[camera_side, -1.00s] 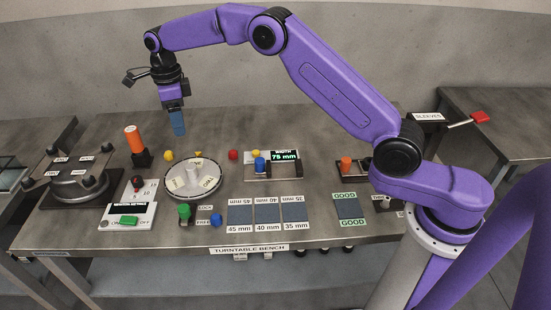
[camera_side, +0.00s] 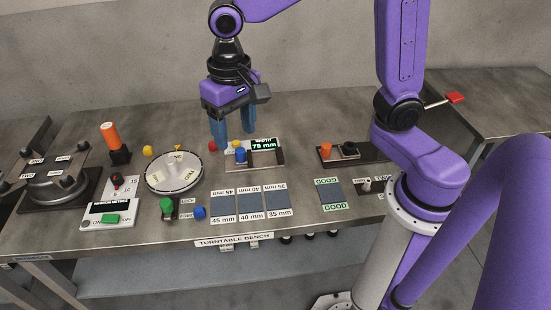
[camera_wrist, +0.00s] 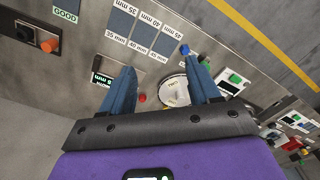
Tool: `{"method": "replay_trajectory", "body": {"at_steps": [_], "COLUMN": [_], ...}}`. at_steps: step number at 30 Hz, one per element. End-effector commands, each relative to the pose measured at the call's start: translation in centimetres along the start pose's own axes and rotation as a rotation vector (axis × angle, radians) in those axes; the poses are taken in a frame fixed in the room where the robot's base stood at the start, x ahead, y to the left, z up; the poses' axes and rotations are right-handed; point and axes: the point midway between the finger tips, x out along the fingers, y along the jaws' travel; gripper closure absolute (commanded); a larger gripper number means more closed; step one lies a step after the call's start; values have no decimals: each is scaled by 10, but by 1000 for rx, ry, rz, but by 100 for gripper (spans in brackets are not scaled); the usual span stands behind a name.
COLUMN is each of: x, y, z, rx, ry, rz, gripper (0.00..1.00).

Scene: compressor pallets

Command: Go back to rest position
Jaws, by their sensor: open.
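My gripper (camera_side: 231,133) is purple with two blue fingers. In the side view it hangs above the back of the turntable bench (camera_side: 290,222), close to the width display in the picture. The fingers are apart with nothing between them. In the wrist view my gripper (camera_wrist: 165,90) also shows two spread blue fingers over the bench, with a red piece (camera_wrist: 142,98) and the turntable partly visible between them. Whether the fingertips touch anything is not seen; they look clear of the bench.
The round turntable (camera_side: 174,173), the width gauge with its green 75 mm display (camera_side: 264,145) and an orange cylinder (camera_side: 110,136) stand on the bench. Dark pads labelled 45, 40 and 35 mm and a GOOD pad (camera_side: 330,193) lie in front. Open air surrounds my gripper.

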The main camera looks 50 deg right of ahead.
Motion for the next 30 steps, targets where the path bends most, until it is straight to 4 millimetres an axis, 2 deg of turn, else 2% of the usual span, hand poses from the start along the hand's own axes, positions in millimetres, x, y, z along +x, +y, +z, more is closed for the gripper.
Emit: {"method": "replay_trajectory", "body": {"at_steps": [1,9,15,21,30], "x": [-1,7,18,25,27], "y": [11,69,112,135,138], "z": [17,98,145,168,171], "rx": [-94,-638,-992,-1178,-1209], "ry": [0,3,5,5,5], "rz": [-1,-8,-11,-12,-12], "gripper": [39,39,39,39,39]}}
